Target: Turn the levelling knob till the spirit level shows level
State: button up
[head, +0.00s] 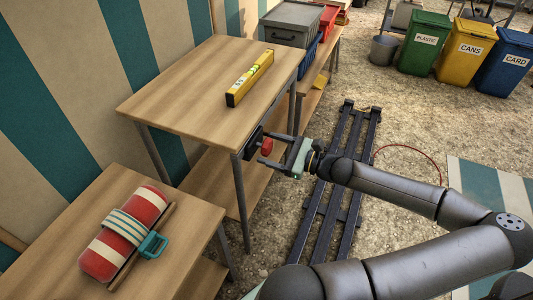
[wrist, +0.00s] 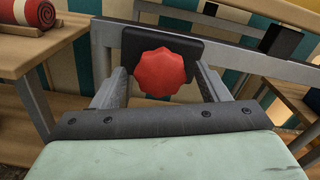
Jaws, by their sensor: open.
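The yellow spirit level (head: 250,78) lies on the wooden table top (head: 190,85) in the head view. Its bubble is too small to read. The red levelling knob (head: 267,145) is on the table's near right side, below the top. In the wrist view the lobed red knob (wrist: 160,72) sits in front of a black plate (wrist: 196,50). My gripper (head: 268,149) is open at the knob. In the wrist view its two fingers reach forward on either side of the knob, with gaps visible; I see no contact.
A lower table (head: 75,222) with a red and white roll (head: 125,232) stands at the front left. Grey and red bins (head: 292,22) stand behind the table. A dark rail (head: 335,190) runs over the gravel. Green, yellow and blue waste bins stand at the back right.

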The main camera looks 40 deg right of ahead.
jog(key=shift+w+a, duration=0.1)
jog(key=shift+w, duration=0.1)
jog(key=c, duration=1)
jog(key=p, duration=0.3)
jog(key=shift+r+n, duration=0.3)
jog(key=shift+r, duration=0.1)
jog(key=shift+f+n+p, duration=0.3)
jog(key=shift+n+p, duration=0.2)
jog(key=shift+p, duration=0.3)
jog(key=shift+f, duration=0.1)
